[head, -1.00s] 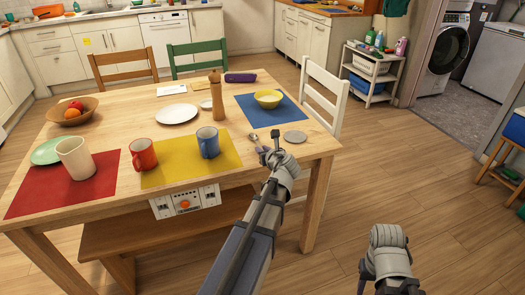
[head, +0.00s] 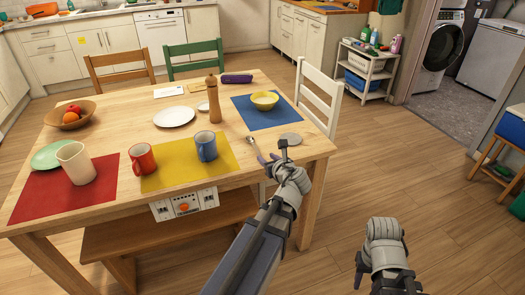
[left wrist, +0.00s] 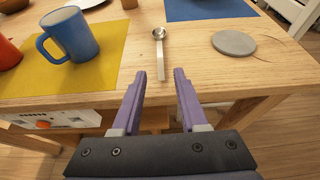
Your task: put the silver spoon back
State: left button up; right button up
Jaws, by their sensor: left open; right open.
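The silver spoon (left wrist: 160,55) lies on the bare wood of the table, its bowl pointing away and its handle towards the near edge. It sits between the yellow mat and a grey disc. In the head view the spoon (head: 250,142) is partly hidden by my left gripper (head: 272,158). My right gripper (head: 360,272) is low over the floor to the right, apart from the table.
A blue mug (left wrist: 72,34) stands on the yellow mat (left wrist: 60,75) left of the spoon. The grey disc (left wrist: 234,43) lies to its right. A blue mat (head: 252,112) with a yellow bowl (head: 264,100) is behind. A white chair (head: 320,92) stands at the table's right side.

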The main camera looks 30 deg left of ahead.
pick_arm(q)
jog(key=shift+p+v, duration=0.35)
jog(key=shift+v, duration=1.15)
jog(key=shift+r, duration=0.1)
